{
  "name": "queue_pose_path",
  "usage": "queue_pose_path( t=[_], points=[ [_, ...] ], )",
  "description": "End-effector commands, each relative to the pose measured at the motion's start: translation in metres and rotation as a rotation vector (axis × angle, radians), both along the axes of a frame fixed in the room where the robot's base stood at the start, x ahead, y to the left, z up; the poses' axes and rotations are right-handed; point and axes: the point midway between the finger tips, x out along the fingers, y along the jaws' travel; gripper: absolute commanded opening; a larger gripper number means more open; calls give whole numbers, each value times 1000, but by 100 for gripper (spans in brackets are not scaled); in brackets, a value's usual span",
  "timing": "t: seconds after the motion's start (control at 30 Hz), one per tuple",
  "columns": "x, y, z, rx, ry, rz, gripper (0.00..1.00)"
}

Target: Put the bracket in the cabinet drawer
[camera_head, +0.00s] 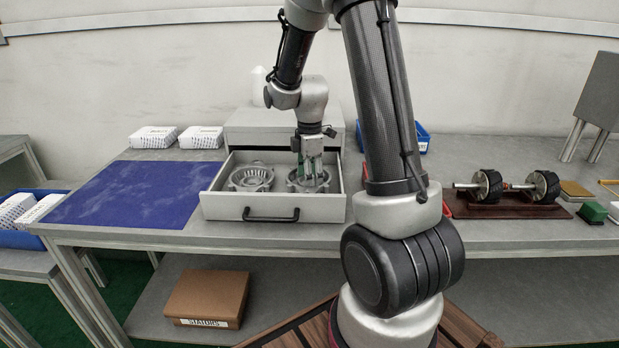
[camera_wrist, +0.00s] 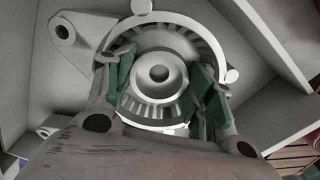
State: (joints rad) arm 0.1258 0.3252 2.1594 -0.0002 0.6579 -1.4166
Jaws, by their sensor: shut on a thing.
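The cabinet (camera_head: 285,124) stands on the table with its drawer (camera_head: 270,208) pulled open. A round grey metal bracket (camera_head: 309,182) with a vented rim is in the right part of the drawer. It fills the middle of the wrist view (camera_wrist: 160,75), with a mounting ear at the upper left. My gripper (camera_head: 311,168) reaches down into the drawer, and its green-padded fingers are shut on this bracket. A second similar round bracket (camera_head: 251,178) lies in the left part of the drawer. Whether the held bracket touches the drawer floor is hard to tell.
A blue mat (camera_head: 135,195) lies left of the drawer, bare. White boxes (camera_head: 153,137) stand behind it. A blue bin (camera_head: 421,138) is behind my arm. Rotors on a wooden stand (camera_head: 508,205) are at the right. A brown box (camera_head: 207,299) sits on the lower shelf.

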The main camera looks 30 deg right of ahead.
Motion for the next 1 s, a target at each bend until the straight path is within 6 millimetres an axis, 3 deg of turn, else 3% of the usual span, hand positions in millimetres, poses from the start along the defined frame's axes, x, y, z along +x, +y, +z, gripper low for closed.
queue_pose_path(
  t=[0.37, 0.4, 0.5, 0.83, 1.0],
  points=[
    [1, 0, -4, -1, -2, 0, 8],
    [0, 0, -5, 0, -1, 0, 56],
    [0, 0, -5, 0, -1, 0, 74],
    [1, 0, 0, -1, -4, 0, 76],
    [2, 0, 28, -1, -8, 0, 76]
  ],
)
